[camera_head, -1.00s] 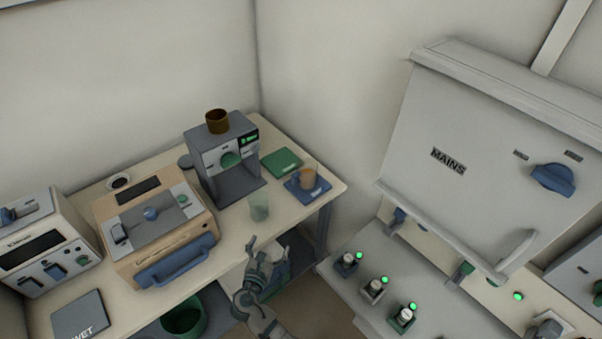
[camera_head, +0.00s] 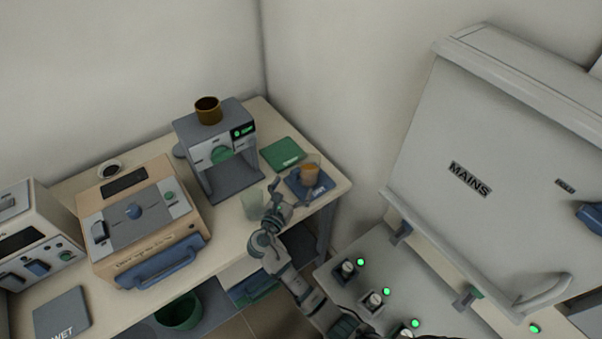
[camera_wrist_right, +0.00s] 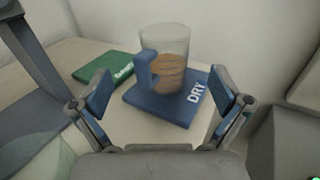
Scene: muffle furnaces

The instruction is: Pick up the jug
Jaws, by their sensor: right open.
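The jug (camera_head: 310,171) is a clear vessel with a blue handle and brown contents. It stands upright on a blue pad (camera_head: 318,190) near the right end of the bench. In the right wrist view the jug (camera_wrist_right: 166,62) is straight ahead, its blue handle on its left side, and the pad (camera_wrist_right: 150,108) reads "DRY". My right gripper (camera_head: 275,193) is at the bench's front edge, just left of and in front of the jug. Its two fingers (camera_wrist_right: 163,100) are spread, with nothing between them and the jug beyond. My left gripper is not seen.
A clear greenish cup (camera_head: 251,203) stands just left of my right gripper. A green pad (camera_head: 283,154) lies behind the jug. A grey machine (camera_head: 232,178) with a brown cup on top stands at left. The grey MAINS panel (camera_head: 440,150) is at right.

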